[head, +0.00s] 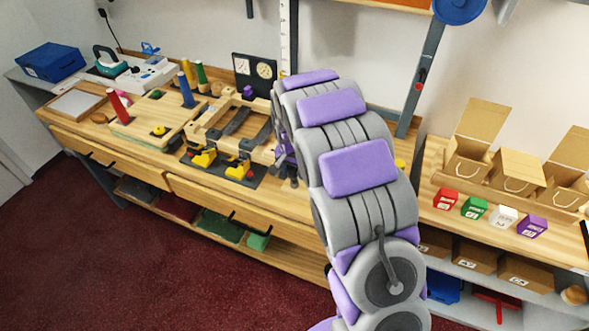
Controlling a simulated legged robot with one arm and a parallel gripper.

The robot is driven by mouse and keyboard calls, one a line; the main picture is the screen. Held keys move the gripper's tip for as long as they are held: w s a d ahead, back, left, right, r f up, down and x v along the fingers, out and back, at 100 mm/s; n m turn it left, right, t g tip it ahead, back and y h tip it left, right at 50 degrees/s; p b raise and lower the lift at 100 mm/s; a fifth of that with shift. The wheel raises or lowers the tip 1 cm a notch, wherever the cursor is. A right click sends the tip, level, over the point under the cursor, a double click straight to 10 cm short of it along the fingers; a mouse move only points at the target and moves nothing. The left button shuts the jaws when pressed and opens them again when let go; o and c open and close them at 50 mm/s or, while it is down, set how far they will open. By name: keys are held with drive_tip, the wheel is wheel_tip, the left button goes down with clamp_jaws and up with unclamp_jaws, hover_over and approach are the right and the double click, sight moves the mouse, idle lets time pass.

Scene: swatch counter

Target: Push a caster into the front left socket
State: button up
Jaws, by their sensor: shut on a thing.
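A light wooden frame (203,133) with dark bars across its opening lies on the workbench, left of my arm. Two yellow clamp-like pieces (203,158) (239,169) stand along its front side on dark mats. My gripper (287,170) is low at the frame's right end, close to its front right corner. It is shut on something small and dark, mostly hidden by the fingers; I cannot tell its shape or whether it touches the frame. The sockets are too small to make out, and my arm covers the bench to the right.
A wooden board with coloured pegs (187,91) stands left of the frame, and a dark gauge panel (254,72) behind it. Open cartons (467,155) and small coloured boxes (474,207) stand on the right-hand counter. The bench's front edge has drawers.

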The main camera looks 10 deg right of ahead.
drive_tip(key=shift+f+p, duration=0.5)
drive_tip(key=shift+f, duration=0.65)
idle(1.8)
drive_tip(key=o, duration=1.4)
drive_tip(key=shift+o, duration=0.2)
drive_tip(key=shift+r+p, duration=1.15)
drive_tip(key=shift+r, duration=1.85)
